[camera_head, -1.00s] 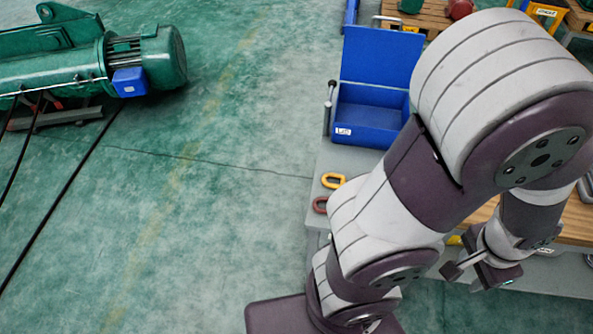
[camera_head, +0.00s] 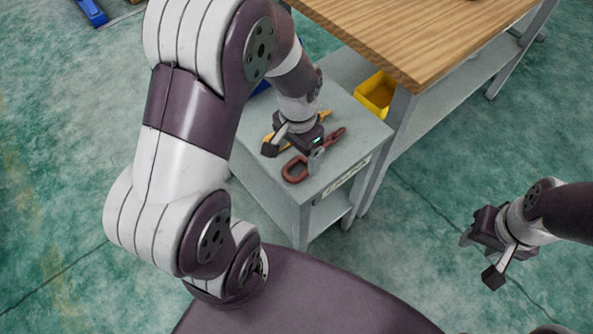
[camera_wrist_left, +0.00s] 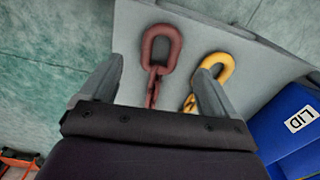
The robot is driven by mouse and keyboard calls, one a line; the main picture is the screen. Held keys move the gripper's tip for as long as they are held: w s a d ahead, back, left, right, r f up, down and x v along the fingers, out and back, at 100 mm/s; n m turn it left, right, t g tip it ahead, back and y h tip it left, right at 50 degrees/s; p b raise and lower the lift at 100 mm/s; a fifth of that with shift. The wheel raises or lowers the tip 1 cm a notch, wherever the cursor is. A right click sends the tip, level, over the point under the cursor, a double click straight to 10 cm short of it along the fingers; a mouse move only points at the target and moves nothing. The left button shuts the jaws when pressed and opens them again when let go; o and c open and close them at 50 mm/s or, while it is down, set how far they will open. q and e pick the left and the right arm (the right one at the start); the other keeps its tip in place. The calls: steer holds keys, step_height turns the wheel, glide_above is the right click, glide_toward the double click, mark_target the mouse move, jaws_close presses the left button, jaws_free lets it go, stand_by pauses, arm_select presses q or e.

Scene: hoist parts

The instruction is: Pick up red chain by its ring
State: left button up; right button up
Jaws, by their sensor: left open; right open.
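The red chain (camera_head: 295,170) lies on a small grey side table (camera_head: 352,128), its large ring toward the table's front edge. In the left wrist view its ring (camera_wrist_left: 161,46) is ahead of the fingers, with its links running back between them. My left gripper (camera_head: 293,153) is open just above the table, close to the red chain; its fingers also show in the left wrist view (camera_wrist_left: 158,90). The yellow chain (camera_wrist_left: 213,66) lies beside the red one, and the right-hand finger partly covers it. My right gripper (camera_head: 477,258) is open and empty over the floor at the right.
A wooden-topped workbench (camera_head: 420,30) stands behind the side table, with a yellow bin (camera_head: 376,93) beneath its top. A blue box (camera_wrist_left: 290,130) labelled LID sits near the yellow chain. The green floor at the right is clear.

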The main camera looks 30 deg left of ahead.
mark_target(297, 171)
arm_select(q)
steer(key=f, duration=0.2)
steer(key=f+b, duration=0.1)
steer(key=f, duration=0.1)
steer(key=shift+s+f, duration=0.2)
steer(key=shift+f, duration=0.15)
steer(key=shift+w+f, duration=0.1)
steer(key=shift+f, duration=0.1)
steer(key=shift+a, duration=0.1)
steer(key=c, duration=0.4)
jaws_close()
steer(key=shift+r, duration=0.15)
